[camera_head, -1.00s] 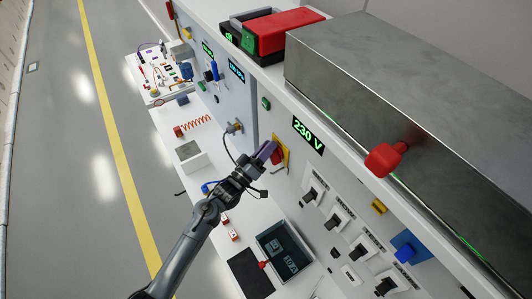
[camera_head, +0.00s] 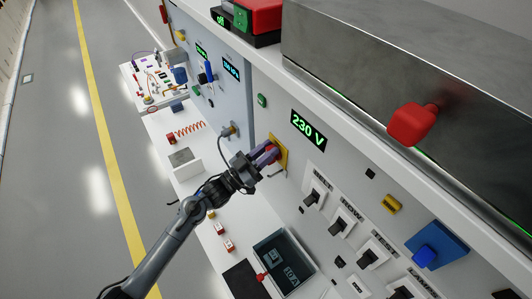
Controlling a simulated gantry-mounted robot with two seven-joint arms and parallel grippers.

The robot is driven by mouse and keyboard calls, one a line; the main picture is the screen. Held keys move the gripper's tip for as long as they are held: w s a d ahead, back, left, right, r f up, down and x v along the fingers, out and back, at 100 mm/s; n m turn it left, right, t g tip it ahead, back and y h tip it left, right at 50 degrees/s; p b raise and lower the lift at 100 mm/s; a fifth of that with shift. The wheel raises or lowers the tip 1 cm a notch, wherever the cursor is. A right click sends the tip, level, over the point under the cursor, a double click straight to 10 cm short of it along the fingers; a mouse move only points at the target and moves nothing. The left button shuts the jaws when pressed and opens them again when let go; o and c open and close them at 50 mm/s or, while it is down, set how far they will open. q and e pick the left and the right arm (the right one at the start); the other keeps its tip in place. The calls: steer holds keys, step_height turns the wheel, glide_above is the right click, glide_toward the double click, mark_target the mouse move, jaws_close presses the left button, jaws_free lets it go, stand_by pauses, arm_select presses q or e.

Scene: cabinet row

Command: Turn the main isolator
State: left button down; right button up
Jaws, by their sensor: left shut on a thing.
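The main isolator shows in the head view as a small red handle (camera_head: 272,155) on a yellow plate (camera_head: 283,151), set in the pale cabinet front below the green "230 V" display (camera_head: 308,130). My left gripper (camera_head: 267,156) reaches it from the lower left. Its purple-grey fingers are shut on the red handle and hide most of it, so its exact angle is hard to tell. My right gripper is not in view.
A row of black switches (camera_head: 312,198) runs along the panel to the lower right. A large red knob (camera_head: 412,124) juts from the grey metal box above. The aisle floor (camera_head: 70,170) at left is clear.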

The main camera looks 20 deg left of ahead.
arm_select(q)
steer(key=shift+m, duration=0.3)
steer(key=c, duration=1)
jaws_free()
steer(key=shift+s+a+f, duration=0.25)
steer(key=shift+s+f, duration=0.05)
steer(key=shift+s, duration=0.1)
steer(key=b+v, duration=0.1)
steer(key=v, duration=0.8)
steer(key=shift+s+a+b, duration=0.25)
steer(key=shift+s+b, duration=0.05)
steer(key=shift+b, duration=0.05)
steer(key=shift+f, duration=0.1)
